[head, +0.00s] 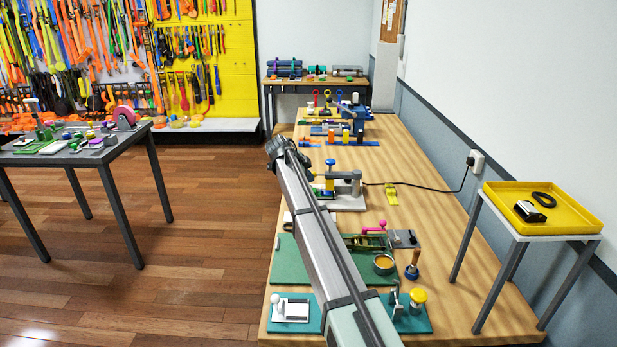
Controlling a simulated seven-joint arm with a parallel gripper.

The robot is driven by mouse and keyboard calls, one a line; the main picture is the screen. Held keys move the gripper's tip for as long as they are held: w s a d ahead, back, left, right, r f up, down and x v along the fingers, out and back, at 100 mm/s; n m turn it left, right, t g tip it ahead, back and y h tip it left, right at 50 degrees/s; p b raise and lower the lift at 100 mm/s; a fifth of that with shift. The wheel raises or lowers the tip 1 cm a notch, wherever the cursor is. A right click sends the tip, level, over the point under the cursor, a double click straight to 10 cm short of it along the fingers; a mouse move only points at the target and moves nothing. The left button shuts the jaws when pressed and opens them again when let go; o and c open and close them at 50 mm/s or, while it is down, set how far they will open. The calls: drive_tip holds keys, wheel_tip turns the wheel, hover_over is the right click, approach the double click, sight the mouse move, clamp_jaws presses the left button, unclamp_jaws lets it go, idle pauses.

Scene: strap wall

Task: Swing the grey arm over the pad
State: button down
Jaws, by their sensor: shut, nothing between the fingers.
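A small press-like fixture stands mid-bench, beyond my arm link. Its grey arm (343,176) runs level from a grey post at the right, with a blue knob (331,162) standing up near its left end. The fixture's pale base (350,203) lies flat on the bench, with a green and yellow part low at its left. I cannot tell for sure which part is the pad; my arm link hides the fixture's left side. My own long arm link crosses the picture from bottom centre up to a dark joint. My gripper is not visible.
The wooden bench (440,265) carries a green board (289,262), a pink-knobbed fixture (375,227), teal plates (415,318) and a yellow holder (391,194). A black cord runs to a wall socket (476,160). A yellow tray (575,220) sits on a side stand at right.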

drive_tip(key=s+a+r, duration=0.6)
drive_tip(key=s+r, duration=0.1)
drive_tip(key=s, duration=0.1)
drive_tip(key=s+a+f+n+g+y, duration=0.2)
drive_tip(key=s+a+f, duration=0.6)
drive_tip(key=a+f, duration=0.3)
drive_tip(key=s+a+f+n+g+y, duration=0.1)
drive_tip(key=s+a+f+n+g, duration=0.2)
drive_tip(key=s+a+f, duration=0.7)
drive_tip(key=s+a+f+n+g+y, duration=0.1)
drive_tip(key=s+f, duration=0.5)
drive_tip(key=f, duration=0.2)
drive_tip(key=s+a+f+n, duration=0.1)
drive_tip(key=s+f, duration=0.5)
drive_tip(key=f, duration=0.3)
drive_tip(key=s+d+f, duration=1.7)
drive_tip(key=s+f, duration=0.2)
drive_tip(key=s, duration=0.2)
drive_tip(key=s+d+f+n+g, duration=0.1)
drive_tip(key=s+d, duration=0.4)
drive_tip(key=d, duration=0.5)
drive_tip(key=s+d+f+n+g+y, duration=0.1)
drive_tip(key=s+d+n+g, duration=0.2)
drive_tip(key=s+d+n, duration=0.3)
drive_tip(key=s+d+f+n+g, duration=0.1)
drive_tip(key=s+d, duration=0.4)
drive_tip(key=d, duration=1)
drive_tip(key=shift+s+d+f+n+g+y, duration=0.3)
drive_tip(key=shift+n+g, duration=0.5)
drive_tip(key=shift+n, duration=0.4)
